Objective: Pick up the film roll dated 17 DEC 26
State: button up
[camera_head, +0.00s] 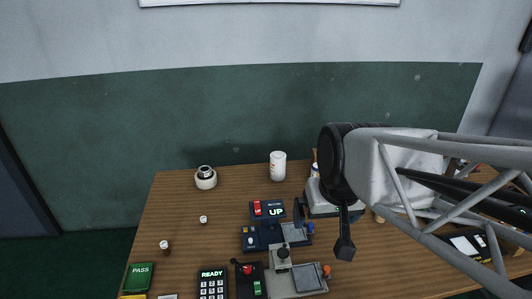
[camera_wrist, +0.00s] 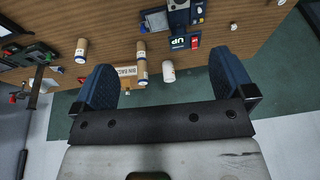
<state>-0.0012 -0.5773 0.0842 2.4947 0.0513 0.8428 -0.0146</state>
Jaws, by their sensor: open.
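In the wrist view, several tan and white rolls stand or lie on the wooden table: one on the left (camera_wrist: 82,50), one in the middle (camera_wrist: 141,50) and one just beside it (camera_wrist: 142,72). No date can be read on any of them, so I cannot tell which is dated 17 DEC 26. My gripper (camera_wrist: 165,82) is open, its two blue-padded fingers wide apart with nothing held between them. In the head view, my gripper (camera_head: 323,228) hangs over the right part of the table, and my arm hides most of the rolls.
A white canister (camera_head: 278,166) and a round white-and-dark jar (camera_head: 206,178) stand at the table's back. Control boxes, an UP display (camera_head: 276,212) and a READY keypad (camera_head: 212,284) crowd the front middle. A green PASS card (camera_head: 139,276) lies front left. The left-middle table is mostly clear.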

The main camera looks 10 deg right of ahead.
jog(key=w+a+t+y, duration=0.1)
jog(key=w+a+t, duration=0.1)
jog(key=w, duration=0.8)
jog(key=w+a+t, duration=0.2)
jog(key=w, duration=0.8)
jog(key=m+t+h, duration=0.4)
jog(key=m+h, duration=0.2)
send_over(275, 159)
jog(key=s+a, duration=0.4)
jog(key=s, duration=0.2)
notch_tip(275, 159, down, 17)
jog(key=w+f+h, duration=0.1)
jog(key=f, duration=0.1)
jog(key=d+f+h, duration=0.1)
jog(key=f, duration=0.1)
jog(key=w+f, duration=0.1)
jog(key=f, duration=0.1)
jog(key=shift+w+d+f+m+h, duration=0.2)
jog(key=shift+w+f+m+h, duration=0.15)
jog(key=shift+f+m+h, duration=0.05)
jog(key=shift+w+d+f+h, duration=0.1)
jog(key=shift+f+h, duration=0.2)
jog(key=shift+f, duration=0.05)
jog(key=shift+g, duration=0.3)
jog(key=shift+w, duration=0.1)
jog(key=shift+x, duration=1.25)
